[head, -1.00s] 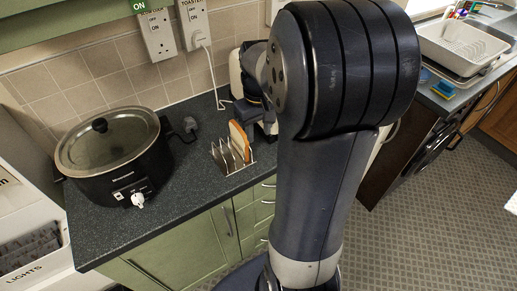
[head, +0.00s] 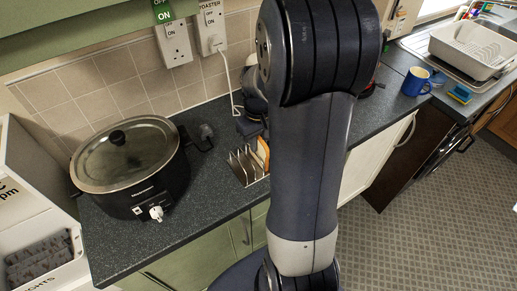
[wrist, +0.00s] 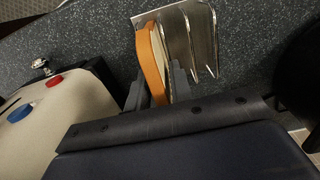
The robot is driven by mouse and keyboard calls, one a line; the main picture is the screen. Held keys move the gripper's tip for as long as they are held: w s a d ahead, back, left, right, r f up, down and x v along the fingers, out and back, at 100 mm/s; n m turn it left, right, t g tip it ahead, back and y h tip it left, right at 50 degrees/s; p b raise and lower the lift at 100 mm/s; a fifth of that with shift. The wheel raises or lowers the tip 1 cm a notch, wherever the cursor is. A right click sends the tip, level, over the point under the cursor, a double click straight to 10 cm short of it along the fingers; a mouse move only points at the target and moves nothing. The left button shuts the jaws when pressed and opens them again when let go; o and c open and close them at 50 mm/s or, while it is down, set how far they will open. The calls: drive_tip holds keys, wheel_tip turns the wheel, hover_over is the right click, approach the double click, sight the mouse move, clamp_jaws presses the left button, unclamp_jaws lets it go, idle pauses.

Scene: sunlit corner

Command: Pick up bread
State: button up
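The bread (wrist: 151,62), a slice with an orange-brown crust, stands on edge in the leftmost slot of a metal toast rack (wrist: 196,38). In the head view the bread (head: 263,152) is partly hidden by my arm, and the rack (head: 240,165) stands on the dark counter. My gripper (wrist: 157,92) is low beside the rack, with one grey finger on each side of the bread's near end. The fingers are apart and look very close to the slice; contact is hard to make out. In the head view my gripper is mostly hidden behind my arm.
A black slow cooker (head: 130,168) stands left of the rack. A cream toaster (wrist: 60,125) with red and blue buttons is close to my gripper. A blue mug (head: 416,82) and a white dish rack (head: 470,48) are at the right.

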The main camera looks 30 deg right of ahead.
clamp_jaws()
